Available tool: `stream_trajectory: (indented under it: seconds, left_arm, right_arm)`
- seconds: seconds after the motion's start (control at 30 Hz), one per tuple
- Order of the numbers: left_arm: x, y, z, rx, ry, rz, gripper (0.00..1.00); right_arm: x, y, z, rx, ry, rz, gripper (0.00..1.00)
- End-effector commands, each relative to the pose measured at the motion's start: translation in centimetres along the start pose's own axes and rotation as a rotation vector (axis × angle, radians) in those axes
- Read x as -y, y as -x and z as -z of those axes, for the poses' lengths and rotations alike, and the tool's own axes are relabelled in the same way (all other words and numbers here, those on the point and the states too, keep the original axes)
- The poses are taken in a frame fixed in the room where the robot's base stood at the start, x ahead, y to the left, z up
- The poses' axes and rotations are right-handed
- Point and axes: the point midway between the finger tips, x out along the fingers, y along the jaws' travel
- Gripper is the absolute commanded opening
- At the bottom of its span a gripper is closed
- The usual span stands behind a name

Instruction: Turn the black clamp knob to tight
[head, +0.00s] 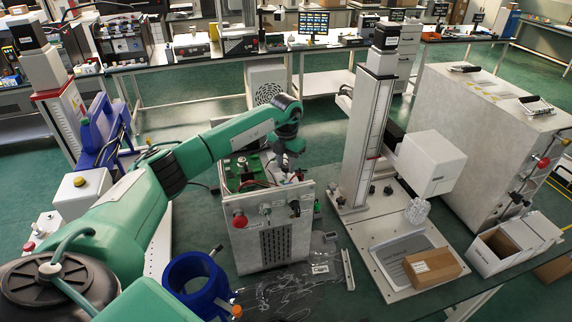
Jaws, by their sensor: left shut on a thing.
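The lift column (366,135) stands upright right of centre, with a white box-shaped head (431,163) on its right side. Small dark knobs (388,190) show near its foot; I cannot tell which one is the clamp knob. My left arm reaches in from the left, and its gripper (287,168) points down over the open-topped grey box (271,245), left of the column. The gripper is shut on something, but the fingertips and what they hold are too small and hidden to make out. My right gripper is not in view.
The grey box has a red button (239,220) and a dark knob (294,206) on its front. A brown carton (433,267) lies on the column's base plate. White open boxes (510,250) and a large grey cabinet (490,135) stand right. A blue ring-shaped part (178,272) is front left.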

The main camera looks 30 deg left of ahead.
Motion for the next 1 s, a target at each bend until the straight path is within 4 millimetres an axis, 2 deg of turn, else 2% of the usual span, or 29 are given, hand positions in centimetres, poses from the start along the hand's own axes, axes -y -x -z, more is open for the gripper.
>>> stream_trajectory:
  seconds: [0.4, 1.0]
  left_arm:
    - [0.0, -0.1, -0.1, 0.002, 0.37, 0.0, 0.08]
    - [0.0, 0.0, -0.1, 0.002, 0.94, 0.0, 0.08]
  right_arm:
    - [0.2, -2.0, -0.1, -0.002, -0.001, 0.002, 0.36]
    - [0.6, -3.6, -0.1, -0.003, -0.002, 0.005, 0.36]
